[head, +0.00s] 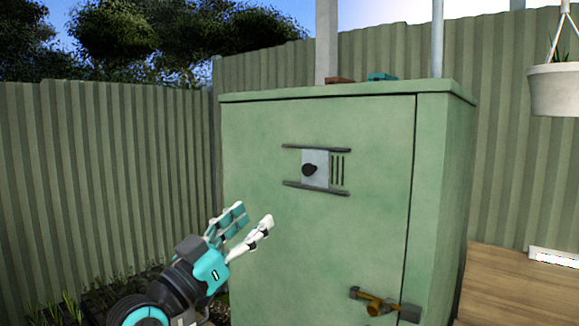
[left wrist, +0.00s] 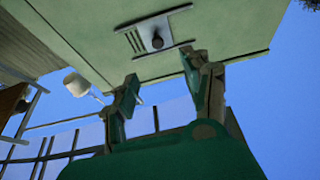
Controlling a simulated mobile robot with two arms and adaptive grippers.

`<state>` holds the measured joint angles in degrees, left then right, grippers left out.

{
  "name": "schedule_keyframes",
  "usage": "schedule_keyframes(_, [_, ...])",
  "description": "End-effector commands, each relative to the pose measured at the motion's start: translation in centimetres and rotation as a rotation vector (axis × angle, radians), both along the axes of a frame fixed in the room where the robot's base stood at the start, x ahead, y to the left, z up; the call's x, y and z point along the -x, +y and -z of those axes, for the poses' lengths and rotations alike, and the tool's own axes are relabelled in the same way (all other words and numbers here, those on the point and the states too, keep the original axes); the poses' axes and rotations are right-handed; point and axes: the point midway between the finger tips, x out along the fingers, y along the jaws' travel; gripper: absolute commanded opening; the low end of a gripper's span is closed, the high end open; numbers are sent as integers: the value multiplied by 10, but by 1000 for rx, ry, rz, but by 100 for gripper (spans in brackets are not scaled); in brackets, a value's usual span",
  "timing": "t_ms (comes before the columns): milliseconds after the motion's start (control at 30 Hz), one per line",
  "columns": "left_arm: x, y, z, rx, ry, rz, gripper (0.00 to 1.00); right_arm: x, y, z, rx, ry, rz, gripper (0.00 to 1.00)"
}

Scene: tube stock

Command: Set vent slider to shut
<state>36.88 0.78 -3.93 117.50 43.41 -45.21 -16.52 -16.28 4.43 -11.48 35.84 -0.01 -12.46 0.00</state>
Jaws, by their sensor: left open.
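The vent slider is a pale plate (head: 320,178) with a dark round knob (head: 309,170), held between two dark rails on the green cabinet door (head: 260,235). The plate sits toward the left of the rails, and several dark vent slots (head: 338,170) show uncovered to its right. In the left wrist view the knob (left wrist: 157,42) and slots (left wrist: 133,41) show beyond my fingers. My left gripper (head: 254,222) is open and empty, below and left of the slider, apart from it. In the left wrist view its two fingertips (left wrist: 161,72) stand spread. My right gripper is not in view.
A brass and dark metal latch (head: 377,303) sticks out at the door's lower right. A wooden surface (head: 515,290) stands to the right, and a white pot (head: 554,88) hangs at upper right. Small blocks (head: 382,76) lie on the cabinet top. Corrugated fence (head: 110,170) stands behind.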

Motion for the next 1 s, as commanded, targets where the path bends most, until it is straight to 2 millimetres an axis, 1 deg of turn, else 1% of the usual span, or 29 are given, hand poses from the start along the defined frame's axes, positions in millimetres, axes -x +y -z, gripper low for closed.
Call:
schedule_keyframes(167, [-19,-15,-13,3,3,4,49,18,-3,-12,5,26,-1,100])
schedule_keyframes(233, [-31,-23,-19,4,4,3,49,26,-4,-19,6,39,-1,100])
schedule_keyframes(333, [-48,-35,-28,4,5,4,49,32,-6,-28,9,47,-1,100])
schedule_keyframes(467, [-69,-50,-39,3,6,2,49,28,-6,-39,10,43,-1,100])
schedule_keyframes(700, [-105,-77,-56,1,5,2,49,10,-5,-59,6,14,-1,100])
schedule_keyframes(833, [-119,-86,-61,1,5,2,49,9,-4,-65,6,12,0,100])
schedule_keyframes(1000, [-127,-92,-63,0,4,-1,49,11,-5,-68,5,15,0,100])
